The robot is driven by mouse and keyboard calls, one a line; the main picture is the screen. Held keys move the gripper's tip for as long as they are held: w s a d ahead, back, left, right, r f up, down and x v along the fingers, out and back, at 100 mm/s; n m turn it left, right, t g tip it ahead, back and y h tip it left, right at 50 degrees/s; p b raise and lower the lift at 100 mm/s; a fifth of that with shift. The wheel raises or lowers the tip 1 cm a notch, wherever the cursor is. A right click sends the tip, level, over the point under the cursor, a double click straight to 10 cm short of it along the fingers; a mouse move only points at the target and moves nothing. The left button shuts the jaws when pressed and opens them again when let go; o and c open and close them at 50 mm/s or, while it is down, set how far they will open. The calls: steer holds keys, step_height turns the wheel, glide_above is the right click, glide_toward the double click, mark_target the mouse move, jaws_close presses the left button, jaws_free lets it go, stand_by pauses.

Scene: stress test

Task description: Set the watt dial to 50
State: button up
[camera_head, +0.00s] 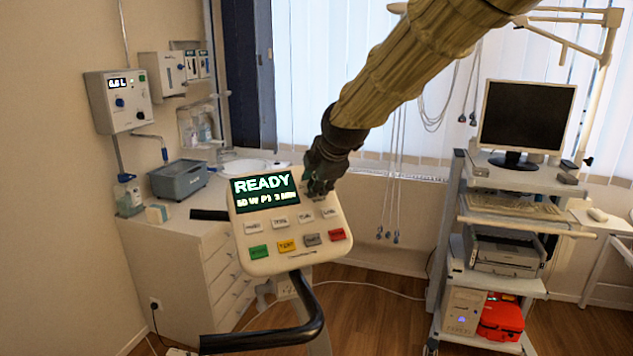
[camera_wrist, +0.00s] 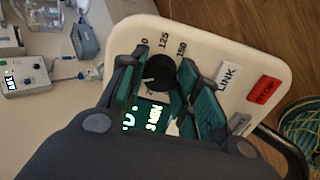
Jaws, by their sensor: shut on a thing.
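The watt dial (camera_wrist: 158,72) is a round black knob with a white pointer mark, on the pale console (camera_head: 290,256). In the wrist view its pointer aims left, towards my left finger, which hides some of the scale. The labels 125 and 150 are readable beside the knob. My gripper (camera_wrist: 160,80) is shut on the dial, one finger on each side; it also shows in the head view (camera_head: 318,184), at the console's upper right, where it hides the dial. The console's screen (camera_head: 264,191) shows READY and a smaller line that appears to read 50 W.
Below the screen are white buttons and green, yellow, grey and red (camera_head: 337,235) ones. A black handlebar (camera_head: 300,330) curves below the console. A cart (camera_head: 500,235) with monitor and printer stands right. A counter (camera_head: 185,225) with a grey box stands left.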

steer(key=shift+n, duration=0.3)
steer(key=shift+n, duration=1.2)
steer(key=o, duration=1)
steer(key=shift+r, duration=0.1)
steer(key=v, duration=1.2)
steer(key=shift+d, duration=0.2)
